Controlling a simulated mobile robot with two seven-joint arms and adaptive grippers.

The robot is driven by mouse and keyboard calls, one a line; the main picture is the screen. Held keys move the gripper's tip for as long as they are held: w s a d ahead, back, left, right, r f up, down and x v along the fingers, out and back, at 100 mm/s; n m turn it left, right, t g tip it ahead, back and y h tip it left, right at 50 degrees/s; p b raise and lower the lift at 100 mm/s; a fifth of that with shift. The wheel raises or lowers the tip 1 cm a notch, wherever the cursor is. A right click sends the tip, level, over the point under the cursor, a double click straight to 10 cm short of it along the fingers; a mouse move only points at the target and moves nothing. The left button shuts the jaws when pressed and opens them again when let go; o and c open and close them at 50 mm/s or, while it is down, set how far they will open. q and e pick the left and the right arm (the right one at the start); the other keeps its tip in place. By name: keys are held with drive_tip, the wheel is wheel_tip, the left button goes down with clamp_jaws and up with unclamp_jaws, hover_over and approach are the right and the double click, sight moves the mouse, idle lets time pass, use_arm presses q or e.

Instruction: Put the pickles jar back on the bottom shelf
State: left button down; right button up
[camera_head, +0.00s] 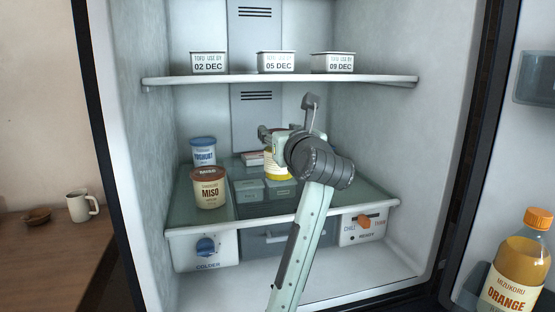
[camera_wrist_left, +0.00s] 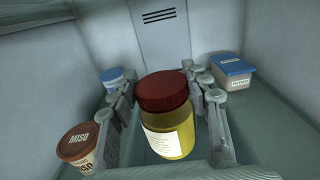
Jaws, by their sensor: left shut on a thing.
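The pickles jar (camera_wrist_left: 165,118) has a dark red lid, yellow-green contents and a pale label. In the left wrist view it stands nearly upright between the two fingers of my left gripper (camera_wrist_left: 165,112), which is shut on it. In the head view only part of the jar (camera_head: 271,168) shows, behind my left gripper (camera_head: 277,142) and wrist, over the back of the bottom glass shelf (camera_head: 330,207). I cannot tell whether its base touches the shelf. My right gripper is not in view.
A brown miso tub (camera_head: 209,188) and a blue-lidded yoghurt tub (camera_head: 203,152) stand at the shelf's left. A blue-lidded box (camera_wrist_left: 232,72) stands to the jar's right in the wrist view. Dated tofu packs (camera_head: 276,62) sit on the upper shelf (camera_head: 290,79).

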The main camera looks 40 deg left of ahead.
use_arm(q)
drive_tip(key=shift+f, duration=2.35)
drive_tip(key=shift+f, duration=0.15)
drive_tip(key=c, duration=0.7)
unclamp_jaws()
drive_tip(key=shift+c, duration=0.2)
